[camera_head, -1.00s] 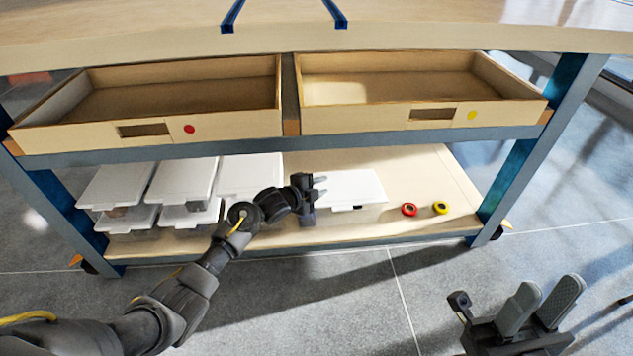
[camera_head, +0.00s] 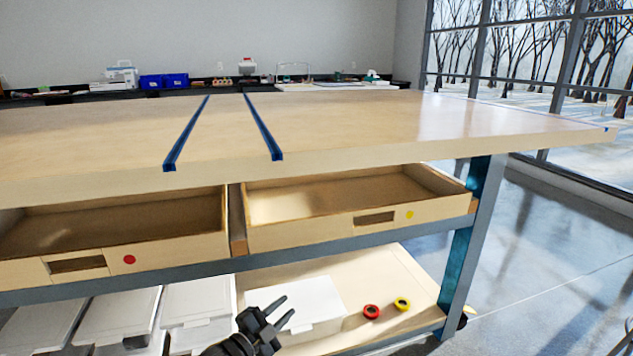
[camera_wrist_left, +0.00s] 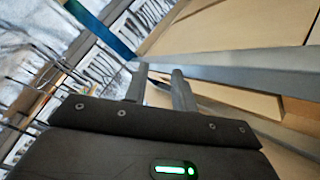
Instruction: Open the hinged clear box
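A box with a white lid (camera_head: 310,295) stands on the lower shelf, right of several similar boxes; its lid looks flat and closed. My left gripper (camera_head: 288,306) is in front of the box's left part in the head view and hides some of it. Its two fingers are apart with nothing between them. I cannot tell whether it touches the box. In the left wrist view, the fingers (camera_wrist_left: 158,85) are also apart; the box cannot be made out there. My right gripper is not in view.
Several white-lidded boxes (camera_head: 118,310) fill the shelf's left side. A red roll (camera_head: 371,311) and a yellow roll (camera_head: 402,303) lie right of the box. Two open drawers (camera_head: 345,214) and the tabletop (camera_head: 360,125) are above the shelf. Floor at the right is clear.

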